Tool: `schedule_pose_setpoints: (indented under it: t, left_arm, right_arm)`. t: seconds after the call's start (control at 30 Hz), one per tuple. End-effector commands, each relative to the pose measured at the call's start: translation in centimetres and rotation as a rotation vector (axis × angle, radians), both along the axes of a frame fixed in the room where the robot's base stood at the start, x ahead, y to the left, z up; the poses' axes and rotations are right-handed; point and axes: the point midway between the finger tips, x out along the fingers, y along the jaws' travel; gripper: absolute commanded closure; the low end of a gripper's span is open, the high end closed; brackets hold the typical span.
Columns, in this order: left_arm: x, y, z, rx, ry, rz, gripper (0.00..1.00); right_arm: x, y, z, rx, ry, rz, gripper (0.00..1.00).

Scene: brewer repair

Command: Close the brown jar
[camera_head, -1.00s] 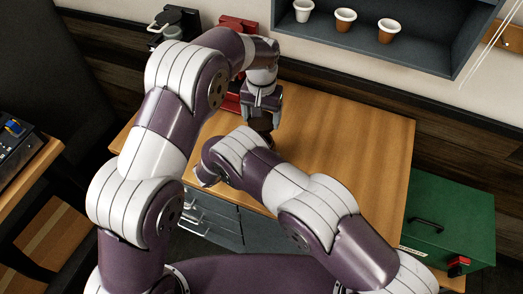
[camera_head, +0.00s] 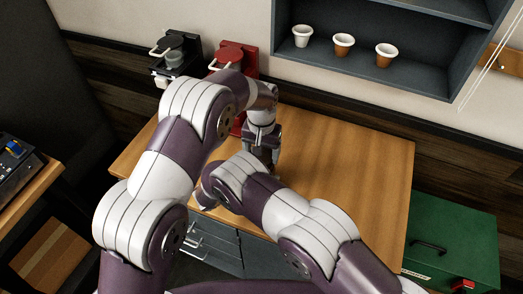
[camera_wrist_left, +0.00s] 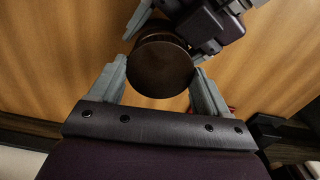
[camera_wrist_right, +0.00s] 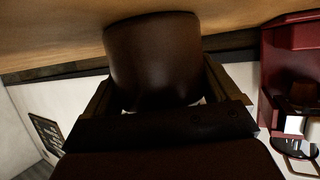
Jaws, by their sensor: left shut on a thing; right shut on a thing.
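The brown jar (camera_wrist_right: 155,60) is a dark brown cylinder filling the upper middle of the right wrist view. My right gripper (camera_wrist_right: 157,82) is shut on its sides. In the left wrist view a round dark brown lid (camera_wrist_left: 160,66) shows face on, and my left gripper (camera_wrist_left: 161,70) is shut on its edge. The right gripper (camera_wrist_left: 200,22) shows just beyond the lid there. In the head view my left gripper (camera_head: 262,143) points down over the table, and my right forearm hides most of the jar. I cannot tell whether the lid is seated on the jar.
The wooden table (camera_head: 345,185) is clear on the right. A red brewer (camera_head: 233,58) and a black brewer (camera_head: 178,55) stand at its back left. Several cups stand on the grey wall shelf (camera_head: 430,75). A green box (camera_head: 455,235) is right of the table.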

Motion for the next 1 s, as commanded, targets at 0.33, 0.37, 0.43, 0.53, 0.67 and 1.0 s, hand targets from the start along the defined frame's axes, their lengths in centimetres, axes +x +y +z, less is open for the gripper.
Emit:
schedule_pose_setpoints:
  t: [0.33,0.37,0.43,0.53,0.67,1.0]
  left_arm:
    - [0.0,0.0,-1.7,0.0,0.0,0.0,0.52]
    - [0.0,0.0,-1.7,0.0,0.0,0.0,0.52]
    - [0.0,0.0,-1.7,0.0,0.0,0.0,0.52]
    - [0.0,0.0,-1.7,0.0,0.0,0.0,0.52]
    - [0.0,0.0,-1.7,0.0,0.0,0.0,0.52]
    - [0.0,0.0,-2.0,0.0,0.001,0.0,0.52]
  right_arm:
    - [0.0,0.0,0.0,0.0,0.0,0.0,0.66]
    - [0.0,0.0,0.0,0.0,0.0,0.0,0.66]
    - [0.0,0.0,0.0,0.0,0.0,0.0,0.66]
    - [0.0,0.0,0.0,0.0,0.0,0.0,0.66]
    - [0.0,0.0,0.0,0.0,0.0,0.0,0.66]
    - [0.0,0.0,0.0,0.0,0.0,0.0,0.66]
